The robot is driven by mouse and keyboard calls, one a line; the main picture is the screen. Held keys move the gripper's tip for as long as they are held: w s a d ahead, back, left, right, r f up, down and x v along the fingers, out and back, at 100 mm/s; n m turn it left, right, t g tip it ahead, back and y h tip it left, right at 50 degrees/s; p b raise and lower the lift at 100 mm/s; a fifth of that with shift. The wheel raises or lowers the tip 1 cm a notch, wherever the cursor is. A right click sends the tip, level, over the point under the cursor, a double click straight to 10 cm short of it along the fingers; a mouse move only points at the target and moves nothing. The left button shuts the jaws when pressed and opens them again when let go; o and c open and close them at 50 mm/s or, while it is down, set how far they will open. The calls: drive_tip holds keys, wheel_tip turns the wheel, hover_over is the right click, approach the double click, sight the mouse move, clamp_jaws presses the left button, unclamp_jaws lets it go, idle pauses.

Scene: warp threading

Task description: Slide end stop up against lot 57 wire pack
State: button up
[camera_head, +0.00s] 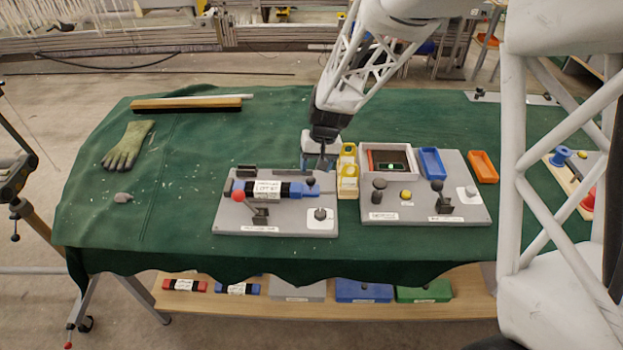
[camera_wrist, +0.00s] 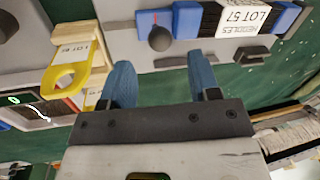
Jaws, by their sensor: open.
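The lot 57 wire pack (camera_head: 267,188) is a blue block with black bands and a white label, lying on a grey fixture plate (camera_head: 270,226). It also shows at the top of the wrist view (camera_wrist: 187,20). My gripper (camera_wrist: 160,78) is open and empty, just behind the end stop's knob in the head view.
A red-knobbed lever (camera_head: 239,195) stands in front of the pack. A second fixture plate (camera_head: 425,205) with knobs and a small screen stands further right. The cloth at left is mostly free around a glove (camera_head: 128,146).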

sight(311, 178)
drive_tip(key=shift+s+a+f, duration=0.1)
drive_tip(key=shift+a+f, duration=0.05)
drive_tip(key=shift+f, duration=0.75)
drive_tip(key=shift+a+f, duration=0.2)
drive_tip(key=shift+f, duration=0.75)
drive_tip(key=shift+s+a+f, duration=0.1)
drive_tip(key=shift+a+f, duration=0.05)
drive_tip(key=shift+f, duration=0.75)
clamp_jaws()
